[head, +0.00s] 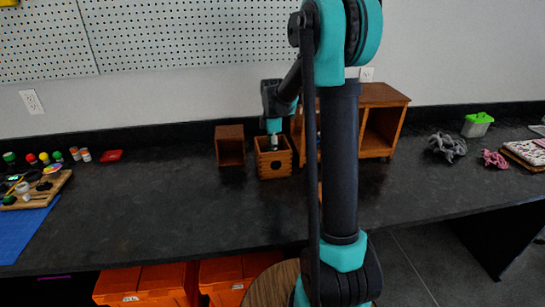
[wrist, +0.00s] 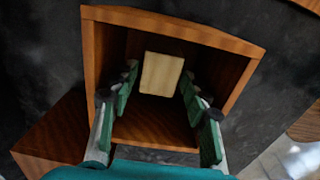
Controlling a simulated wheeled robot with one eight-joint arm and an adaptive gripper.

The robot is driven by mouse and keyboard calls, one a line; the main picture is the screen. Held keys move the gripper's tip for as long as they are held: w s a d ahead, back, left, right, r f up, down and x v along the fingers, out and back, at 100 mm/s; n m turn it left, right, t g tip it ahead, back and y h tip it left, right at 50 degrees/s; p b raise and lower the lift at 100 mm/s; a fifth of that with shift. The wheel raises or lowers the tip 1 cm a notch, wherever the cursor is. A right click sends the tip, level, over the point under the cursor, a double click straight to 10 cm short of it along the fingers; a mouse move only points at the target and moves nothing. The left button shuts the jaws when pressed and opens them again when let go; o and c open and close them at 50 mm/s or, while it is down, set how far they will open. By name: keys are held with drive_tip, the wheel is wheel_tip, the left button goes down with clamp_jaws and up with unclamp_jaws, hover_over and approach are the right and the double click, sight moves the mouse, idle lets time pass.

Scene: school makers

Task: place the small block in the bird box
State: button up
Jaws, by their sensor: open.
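The bird box (head: 274,170), a small open-topped wooden box with a dark round hole in its front, stands on the dark counter. My gripper (head: 273,141) points down into its open top. In the wrist view, the box's wooden rim (wrist: 180,24) surrounds the fingers of my gripper (wrist: 159,82). The small pale block (wrist: 162,74) lies inside the box, between and beyond the open fingers, with a gap on each side. The block is hidden by the box walls in the head view.
A small wooden box (head: 230,146) stands just left of the bird box. A larger wooden cabinet (head: 384,95) stands close on the right, partly behind my arm. Orange bins (head: 150,285) sit below the counter.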

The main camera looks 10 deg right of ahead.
wheel_tip(320, 180, up, 10)
drive_tip(key=shift+f, duration=0.15)
idle(0.3)
